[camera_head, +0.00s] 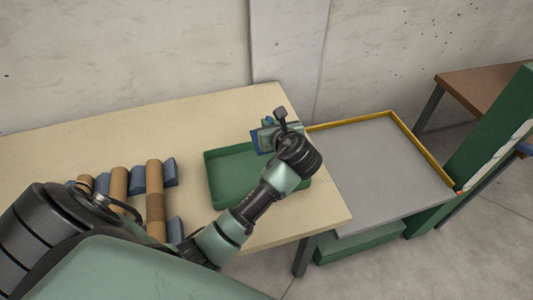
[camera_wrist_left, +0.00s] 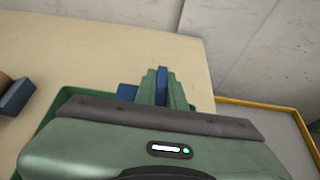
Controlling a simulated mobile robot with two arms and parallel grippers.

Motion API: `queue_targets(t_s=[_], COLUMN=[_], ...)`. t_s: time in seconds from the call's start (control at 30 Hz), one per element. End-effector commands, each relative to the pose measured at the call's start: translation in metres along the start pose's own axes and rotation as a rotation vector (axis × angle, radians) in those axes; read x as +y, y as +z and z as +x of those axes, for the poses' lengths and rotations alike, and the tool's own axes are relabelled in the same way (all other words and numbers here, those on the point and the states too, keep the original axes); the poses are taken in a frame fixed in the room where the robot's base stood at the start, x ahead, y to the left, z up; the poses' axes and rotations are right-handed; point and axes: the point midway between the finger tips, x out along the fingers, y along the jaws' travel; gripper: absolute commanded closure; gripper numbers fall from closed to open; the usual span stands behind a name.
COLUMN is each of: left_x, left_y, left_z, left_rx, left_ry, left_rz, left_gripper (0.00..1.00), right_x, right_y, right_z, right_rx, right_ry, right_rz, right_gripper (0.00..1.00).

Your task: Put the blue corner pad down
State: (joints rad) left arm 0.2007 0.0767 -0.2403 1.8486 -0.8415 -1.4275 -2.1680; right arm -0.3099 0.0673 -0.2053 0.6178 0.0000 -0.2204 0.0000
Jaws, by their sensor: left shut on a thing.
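My left gripper (camera_head: 267,132) is over the far right part of a green tray (camera_head: 222,195) on the table. It is shut on a blue corner pad, which shows as a thin blue strip between the green fingers in the left wrist view (camera_wrist_left: 162,84). Most of the held pad is hidden by the fingers and wrist. Another blue piece (camera_wrist_left: 127,92) shows just left of the fingers in the left wrist view; I cannot tell whether it lies in the tray. The gap between the held pad and the tray is hidden. My right gripper is not in view.
Several brown cardboard tubes (camera_head: 154,190) and blue blocks (camera_head: 170,172) lie on the left of the beige table (camera_head: 180,115). A grey platform with a yellow edge (camera_head: 385,165) adjoins the right. A concrete wall (camera_head: 130,50) stands behind. The table's far middle is clear.

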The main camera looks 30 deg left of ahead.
Motion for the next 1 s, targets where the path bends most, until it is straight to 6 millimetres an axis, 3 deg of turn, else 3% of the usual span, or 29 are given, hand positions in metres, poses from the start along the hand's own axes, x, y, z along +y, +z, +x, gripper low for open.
queue_targets(t_s=[0.1,0.3,0.53,0.73,1.0], left_x=[0.001,0.0,0.0,0.0,-0.001], left_y=[-0.033,-0.071,-0.09,-0.117,-0.123], left_z=[0.015,0.034,0.043,0.056,0.059], left_rx=[0.004,0.001,0.0,0.001,-0.001], left_ry=[0.002,0.001,0.0,0.0,-0.002], left_rz=[0.005,0.002,0.001,0.002,0.0], left_gripper=[1.0,1.0,1.0,1.0,1.0], right_x=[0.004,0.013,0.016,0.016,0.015], right_y=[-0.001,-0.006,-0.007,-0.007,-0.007], right_z=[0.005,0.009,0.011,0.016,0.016], right_rx=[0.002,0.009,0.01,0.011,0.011], right_ry=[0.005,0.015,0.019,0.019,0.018], right_rz=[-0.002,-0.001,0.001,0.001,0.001], right_gripper=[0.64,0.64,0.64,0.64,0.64])
